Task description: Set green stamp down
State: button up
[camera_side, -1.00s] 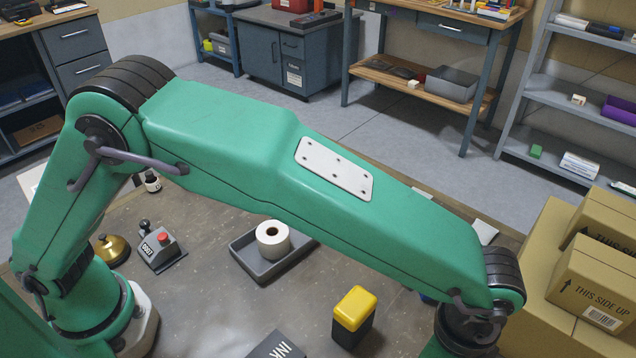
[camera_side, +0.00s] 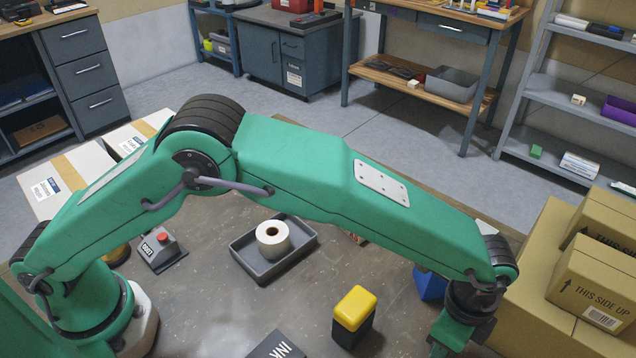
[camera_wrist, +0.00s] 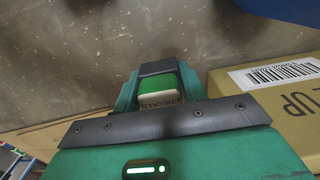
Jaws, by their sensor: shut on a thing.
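My gripper (camera_wrist: 160,88) is shut on the green stamp (camera_wrist: 163,82) in the wrist view. In the side view my gripper is cut off by the lower edge and the stamp is not visible.
A cardboard box (camera_side: 600,280) stands close on the right. A blue object (camera_side: 430,284) is behind my wrist. A yellow-topped black block (camera_side: 354,312), a grey tray (camera_side: 262,272) with a white roll (camera_side: 283,252) and a red-button device (camera_side: 160,250) stand on the table.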

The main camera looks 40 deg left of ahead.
jog(key=shift+f, duration=1.35)
jog(key=shift+f, duration=0.15)
jog(key=o, duration=1)
jog(key=shift+c, duration=0.2)
notch_tip(320, 180, up, 12)
jog(key=shift+r, duration=0.2)
